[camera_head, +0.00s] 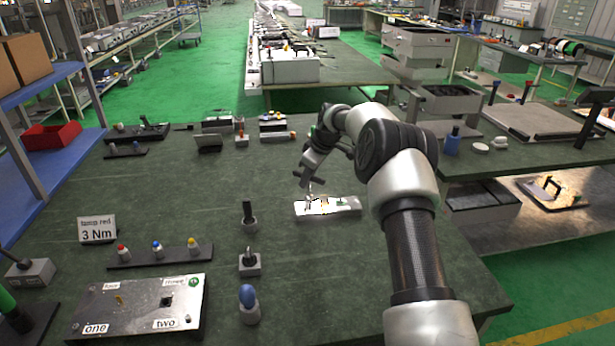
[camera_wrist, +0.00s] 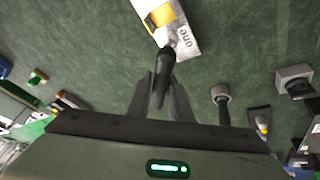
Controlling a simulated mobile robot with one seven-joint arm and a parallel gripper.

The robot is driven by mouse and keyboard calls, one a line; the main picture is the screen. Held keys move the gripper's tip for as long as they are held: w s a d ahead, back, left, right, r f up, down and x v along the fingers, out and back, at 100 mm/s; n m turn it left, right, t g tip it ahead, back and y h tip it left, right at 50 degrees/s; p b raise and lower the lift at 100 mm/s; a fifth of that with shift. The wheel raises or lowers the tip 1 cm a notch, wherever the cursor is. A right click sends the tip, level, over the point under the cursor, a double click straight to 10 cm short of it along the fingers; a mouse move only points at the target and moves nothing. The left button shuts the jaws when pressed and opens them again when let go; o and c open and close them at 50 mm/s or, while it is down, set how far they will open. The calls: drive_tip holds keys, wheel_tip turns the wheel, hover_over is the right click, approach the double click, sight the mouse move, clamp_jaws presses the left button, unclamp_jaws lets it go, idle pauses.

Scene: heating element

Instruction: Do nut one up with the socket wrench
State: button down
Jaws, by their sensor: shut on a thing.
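The heating element (camera_head: 340,207), a light block with a yellow part, lies on the green table; its end with the label "one" shows in the wrist view (camera_wrist: 186,55). My gripper (camera_head: 309,184) is above the block's left end. In the wrist view my gripper (camera_wrist: 161,98) is shut on a dark tool, which looks like the socket wrench (camera_wrist: 164,64). The tool's far end is at the block's end, beside the label "one". Nut one itself is hidden or too small to make out, and I cannot tell whether the tool sits on it.
A metal plate (camera_head: 135,312) with labels stands at the front left. Tool holders (camera_head: 249,265) with upright tools stand left of the block. A rack (camera_head: 153,256) with coloured pieces and a "3 Nm" sign (camera_head: 97,229) are further left.

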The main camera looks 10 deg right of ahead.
drive_tip(key=shift+r+n+g+y+p, duration=0.1)
drive_tip(key=shift+n+g+y+p, duration=0.25)
drive_tip(key=shift+n+p, duration=0.6)
drive_tip(key=shift+a+n+y+p, duration=0.1)
drive_tip(key=shift+n+y+p, duration=0.2)
drive_tip(key=shift+n, duration=0.75)
drive_tip(key=shift+s+f+b, duration=0.1)
drive_tip(key=shift+f+b, duration=0.9)
drive_tip(key=shift+f, duration=0.2)
drive_tip(key=shift+m+h+b, duration=0.55)
drive_tip(key=shift+m+b, duration=0.7)
drive_tip(key=shift+m, duration=0.35)
drive_tip(key=shift+r+m, duration=0.1)
drive_tip(key=shift+m, duration=0.4)
drive_tip(key=shift+t, duration=0.45)
